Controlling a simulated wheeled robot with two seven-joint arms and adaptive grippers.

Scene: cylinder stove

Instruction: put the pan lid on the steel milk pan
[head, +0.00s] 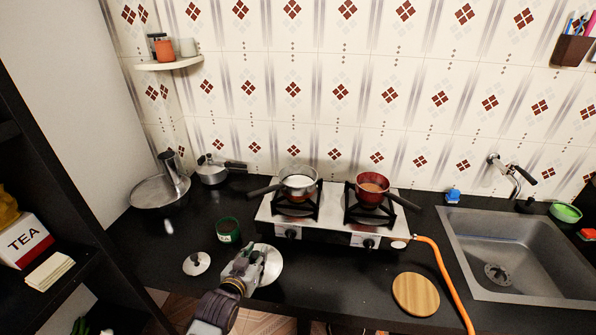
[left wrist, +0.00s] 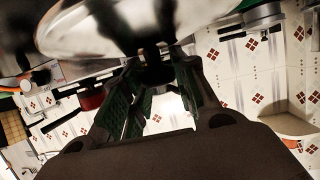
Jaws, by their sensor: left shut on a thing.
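The steel milk pan (head: 299,182) stands on the left burner of the stove, with white contents and its handle pointing left. My left gripper (head: 256,264) is in front of the stove at the left, over the counter's front part. It is shut on the knob of the shiny pan lid (head: 270,266), which is nearer to me than the pan and apart from it. In the left wrist view the lid (left wrist: 120,28) fills the top, its knob between the fingertips (left wrist: 156,76). My right gripper is not in view.
A red pan (head: 372,188) stands on the right burner (head: 370,212). A green can (head: 228,230) and a smaller lid (head: 196,263) are on the counter left of the lid. A round wooden board (head: 415,294) and an orange hose (head: 448,272) lie at the right.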

